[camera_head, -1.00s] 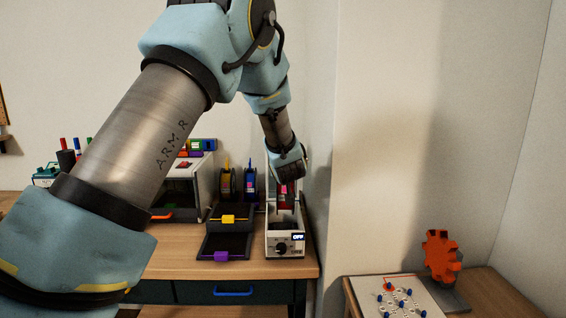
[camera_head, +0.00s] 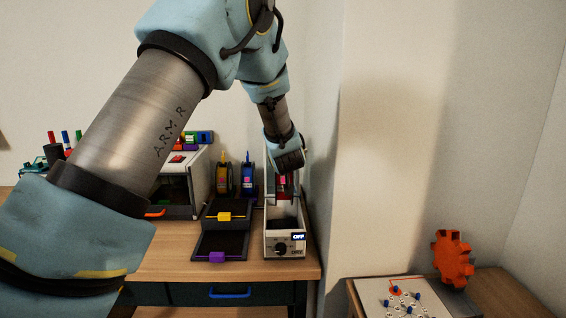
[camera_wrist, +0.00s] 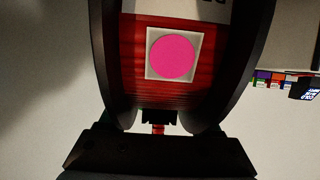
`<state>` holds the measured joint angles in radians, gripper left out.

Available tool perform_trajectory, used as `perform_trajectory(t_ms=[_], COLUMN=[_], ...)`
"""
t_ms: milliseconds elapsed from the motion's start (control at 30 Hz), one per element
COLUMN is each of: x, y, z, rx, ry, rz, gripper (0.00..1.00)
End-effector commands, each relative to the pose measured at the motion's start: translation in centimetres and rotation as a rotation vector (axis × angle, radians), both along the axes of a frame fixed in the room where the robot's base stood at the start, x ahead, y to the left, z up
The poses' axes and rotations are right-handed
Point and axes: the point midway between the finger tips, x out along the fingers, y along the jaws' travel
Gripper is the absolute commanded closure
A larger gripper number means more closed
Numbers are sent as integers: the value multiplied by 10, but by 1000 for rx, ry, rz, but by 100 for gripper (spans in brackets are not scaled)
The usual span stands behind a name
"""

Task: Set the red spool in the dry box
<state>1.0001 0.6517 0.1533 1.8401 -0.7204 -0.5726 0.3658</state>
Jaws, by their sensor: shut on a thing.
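The red spool shows large in the wrist view (camera_wrist: 120,60), with red filament between dark flanges and a pink dot on a pale label. My gripper (camera_wrist: 158,120) is shut on it. In the head view my gripper (camera_head: 287,168) is above the rear part of the dry box (camera_head: 285,246), a white box with an open top, a dark knob and an "OFF" display. Only a small red and pink part of the spool (camera_head: 283,182) shows below my gripper. Whether the spool touches the box cannot be told.
A printer (camera_head: 190,185) stands further left, and a wall is close on the right.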

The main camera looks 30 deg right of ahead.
Motion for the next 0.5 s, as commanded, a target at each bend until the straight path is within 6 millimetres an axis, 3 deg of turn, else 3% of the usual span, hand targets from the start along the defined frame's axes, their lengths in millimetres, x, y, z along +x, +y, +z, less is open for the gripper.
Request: perform_trajectory(t_ms=[500], x=[0], y=[0], z=[-57], rx=[-2], ry=[-1], rz=[0], gripper=[100])
